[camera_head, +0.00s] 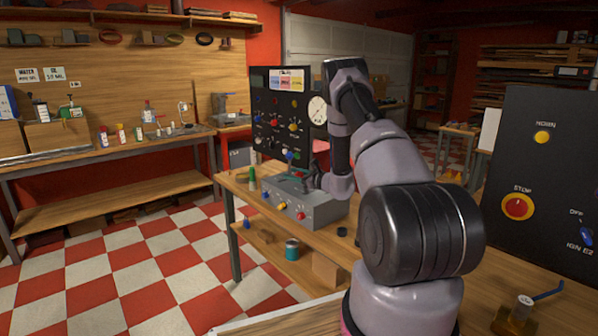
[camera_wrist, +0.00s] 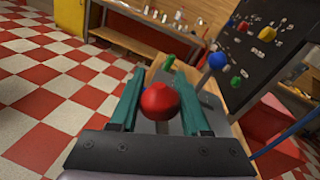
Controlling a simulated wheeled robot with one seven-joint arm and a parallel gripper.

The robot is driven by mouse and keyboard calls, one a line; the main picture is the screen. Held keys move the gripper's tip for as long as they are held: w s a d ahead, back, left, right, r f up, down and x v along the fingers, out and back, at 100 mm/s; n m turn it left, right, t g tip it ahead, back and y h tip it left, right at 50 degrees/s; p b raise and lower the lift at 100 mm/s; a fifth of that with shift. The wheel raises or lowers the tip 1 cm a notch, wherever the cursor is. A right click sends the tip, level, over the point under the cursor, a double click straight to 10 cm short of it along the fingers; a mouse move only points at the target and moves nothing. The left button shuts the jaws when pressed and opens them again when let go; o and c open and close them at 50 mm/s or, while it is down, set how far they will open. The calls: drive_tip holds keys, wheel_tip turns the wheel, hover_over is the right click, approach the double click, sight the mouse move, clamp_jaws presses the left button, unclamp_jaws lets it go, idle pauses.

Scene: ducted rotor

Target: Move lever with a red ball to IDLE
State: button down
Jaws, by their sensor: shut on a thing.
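The red ball (camera_wrist: 160,101) of the lever sits between the two green fingers of my gripper (camera_wrist: 159,76) in the wrist view. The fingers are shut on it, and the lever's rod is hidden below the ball. In the head view my gripper (camera_head: 287,181) is over the grey control box (camera_head: 322,212) on the bench, and the red ball cannot be made out there. The lever's position marks, including IDLE, cannot be read in either view.
A blue ball (camera_wrist: 217,60) stands close to the right of my gripper. The black instrument panel (camera_head: 268,98) rises behind the box. A small green bottle (camera_head: 252,178) stands on the bench's left edge. A black STOP panel (camera_head: 545,180) stands at right.

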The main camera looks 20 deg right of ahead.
drive_tip(key=shift+s+a+f, duration=0.25)
drive_tip(key=shift+a+f, duration=0.25)
drive_tip(key=shift+a, duration=0.2)
drive_tip(key=shift+c, duration=1.9)
unclamp_jaws()
drive_tip(key=shift+s+d+r, duration=0.1)
drive_tip(key=shift+s+d, duration=0.2)
drive_tip(key=shift+s, duration=0.05)
drive_tip(key=v, duration=1)
drive_tip(key=shift+a, duration=0.15)
